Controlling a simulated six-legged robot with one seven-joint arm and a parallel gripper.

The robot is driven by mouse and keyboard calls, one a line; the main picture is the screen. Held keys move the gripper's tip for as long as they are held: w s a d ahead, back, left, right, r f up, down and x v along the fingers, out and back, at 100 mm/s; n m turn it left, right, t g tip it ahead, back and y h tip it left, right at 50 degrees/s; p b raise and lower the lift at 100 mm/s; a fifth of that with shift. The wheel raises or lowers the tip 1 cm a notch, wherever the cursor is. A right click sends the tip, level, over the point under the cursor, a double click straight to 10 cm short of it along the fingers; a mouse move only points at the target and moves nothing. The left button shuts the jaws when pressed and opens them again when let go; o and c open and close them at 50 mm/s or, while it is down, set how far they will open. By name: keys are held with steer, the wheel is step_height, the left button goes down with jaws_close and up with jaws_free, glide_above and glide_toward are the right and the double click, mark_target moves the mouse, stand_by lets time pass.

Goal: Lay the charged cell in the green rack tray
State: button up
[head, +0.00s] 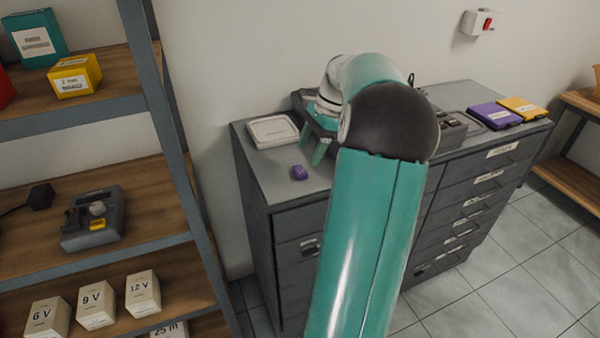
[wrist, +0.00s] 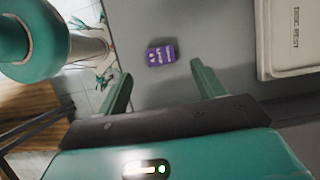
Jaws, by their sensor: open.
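A small purple block with white print (head: 299,172), which looks like a cell, lies on the grey cabinet top near its front left edge. In the wrist view the purple block (wrist: 161,54) lies just beyond my fingertips, between their lines and apart from both. My gripper (head: 316,152) is open and empty, just behind and right of the block in the head view. Its two green fingers also show in the wrist view (wrist: 161,76). I cannot make out a green rack tray in either view. Whether the block is charged cannot be told.
A cream tray (head: 273,131) sits left of my gripper on the cabinet (head: 256,170); it also shows in the wrist view (wrist: 291,72). Purple (head: 495,115) and yellow (head: 523,107) flat items lie at right. A shelf unit at left holds a dark device (head: 92,222) and voltage-marked boxes (head: 96,305).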

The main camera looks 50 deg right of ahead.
mark_target(301, 169)
steer(key=x, duration=0.5)
steer(key=shift+w+f, duration=0.1)
steer(key=shift+f, duration=0.3)
steer(key=shift+c, duration=0.5)
steer(key=c, duration=1)
steer(key=shift+r, duration=0.15)
steer(key=shift+c, duration=0.2)
